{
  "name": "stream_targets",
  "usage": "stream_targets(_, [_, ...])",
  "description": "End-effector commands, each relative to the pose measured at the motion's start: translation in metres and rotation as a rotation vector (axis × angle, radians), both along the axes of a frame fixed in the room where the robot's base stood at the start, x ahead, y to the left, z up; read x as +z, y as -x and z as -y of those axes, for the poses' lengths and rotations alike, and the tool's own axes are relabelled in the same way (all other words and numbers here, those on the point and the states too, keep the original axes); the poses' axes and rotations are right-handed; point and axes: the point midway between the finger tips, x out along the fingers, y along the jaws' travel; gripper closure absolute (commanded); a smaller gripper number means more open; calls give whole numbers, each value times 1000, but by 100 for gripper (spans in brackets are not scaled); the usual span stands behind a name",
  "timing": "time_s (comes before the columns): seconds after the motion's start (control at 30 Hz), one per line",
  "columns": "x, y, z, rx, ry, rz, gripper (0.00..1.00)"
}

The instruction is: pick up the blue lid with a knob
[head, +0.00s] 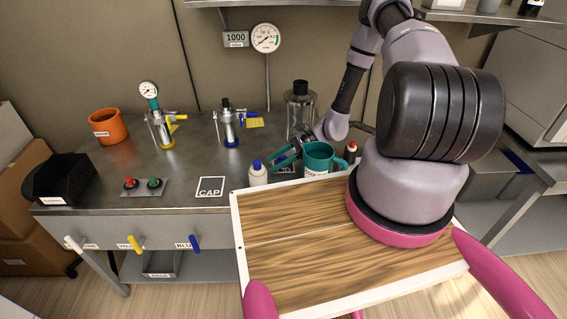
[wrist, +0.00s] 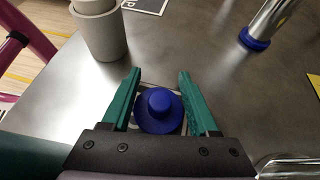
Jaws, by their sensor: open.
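The blue lid with a round knob (wrist: 158,108) lies in the wrist view on a small dark square with a pale border, on the grey metal bench. My gripper (wrist: 160,75) is open, with one teal finger on each side of the lid. The fingertips reach past the lid in the picture, and I see no clear grip on it. In the head view my gripper (head: 286,158) is over the bench, beside a teal mug (head: 320,158). I cannot make out the lid in the head view.
A white bottle with a blue cap (head: 258,173) stands near my gripper. A glass jar with a black top (head: 300,108) stands behind. A blue-based metal cylinder (head: 228,128) is to the left. A wooden-topped tray (head: 290,268) is in front.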

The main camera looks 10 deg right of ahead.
Motion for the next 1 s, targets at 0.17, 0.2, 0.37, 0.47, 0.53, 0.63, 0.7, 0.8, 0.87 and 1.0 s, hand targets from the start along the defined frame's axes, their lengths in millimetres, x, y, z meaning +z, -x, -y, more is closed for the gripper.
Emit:
stream_targets(0.17, [-1, 0, -2, 0, 0, 0, 40])
stream_targets(0.2, [-1, 0, -1, 0, 0, 0, 40])
stream_targets(0.37, [-1, 0, -1, 0, 1, 1, 89])
stream_targets(0.47, [-1, 0, -1, -1, 1, 0, 100])
stream_targets(0.53, [-1, 0, -1, -1, 2, 0, 100])
stream_targets(0.63, [-1, 0, 0, -1, 2, 0, 100])
stream_targets(0.7, [-2, 0, 0, -1, 2, 0, 100])
stream_targets(0.8, [-1, 0, 0, -1, 3, 0, 100])
stream_targets(0.87, [2, 0, 0, 0, 3, 1, 100])
stream_targets(1.0, [16, -1, 0, 1, 2, 3, 100])
